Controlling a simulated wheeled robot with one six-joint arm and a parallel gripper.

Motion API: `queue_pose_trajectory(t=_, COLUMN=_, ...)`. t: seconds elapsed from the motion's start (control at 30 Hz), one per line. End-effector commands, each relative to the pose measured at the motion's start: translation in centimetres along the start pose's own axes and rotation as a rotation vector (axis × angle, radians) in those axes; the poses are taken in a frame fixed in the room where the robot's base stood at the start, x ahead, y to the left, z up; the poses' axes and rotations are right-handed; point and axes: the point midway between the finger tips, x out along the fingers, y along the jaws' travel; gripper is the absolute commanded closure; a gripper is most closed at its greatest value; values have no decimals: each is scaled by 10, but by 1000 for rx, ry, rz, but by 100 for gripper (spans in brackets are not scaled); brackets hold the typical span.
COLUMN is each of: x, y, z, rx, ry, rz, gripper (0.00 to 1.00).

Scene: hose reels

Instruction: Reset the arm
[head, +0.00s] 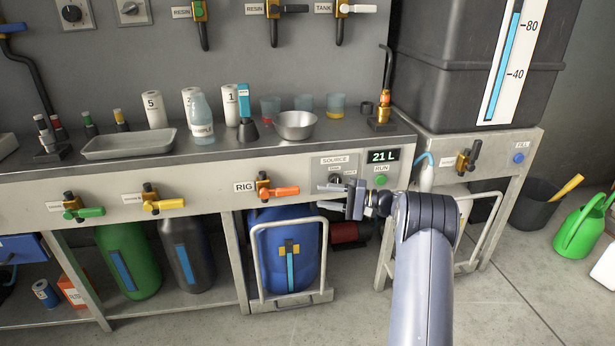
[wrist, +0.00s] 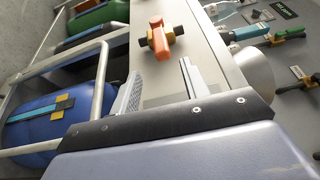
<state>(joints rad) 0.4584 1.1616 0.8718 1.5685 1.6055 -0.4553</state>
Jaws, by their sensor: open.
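My gripper (head: 328,197) is stretched out in front of the bench panel in the head view. Its jaws are open and nothing shows between them. It points left, just below the SOURCE knob plate (head: 334,169) and right of the orange-handled RIG valve (head: 270,189). In the wrist view the two fingers of my gripper (wrist: 160,87) stand apart, with the orange valve handle (wrist: 161,44) beyond them. Whether a finger touches the panel I cannot tell. My grey arm rises from the bottom of the head view.
A blue drum (head: 287,250) in a metal frame stands below the gripper. A green RUN button (head: 381,180) and a 21 L display (head: 382,156) are close by. A dark tank (head: 455,60) stands on the right.

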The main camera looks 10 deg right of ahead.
Motion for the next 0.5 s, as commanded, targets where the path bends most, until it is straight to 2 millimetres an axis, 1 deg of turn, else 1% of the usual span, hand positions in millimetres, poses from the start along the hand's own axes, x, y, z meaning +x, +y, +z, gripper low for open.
queue_pose_trajectory(t=0.17, x=21, y=1, z=1, rx=-2, ry=-3, rz=-1, gripper=56)
queue_pose_trajectory(t=0.5, x=85, y=2, z=0, rx=-3, ry=-3, rz=-1, gripper=56)
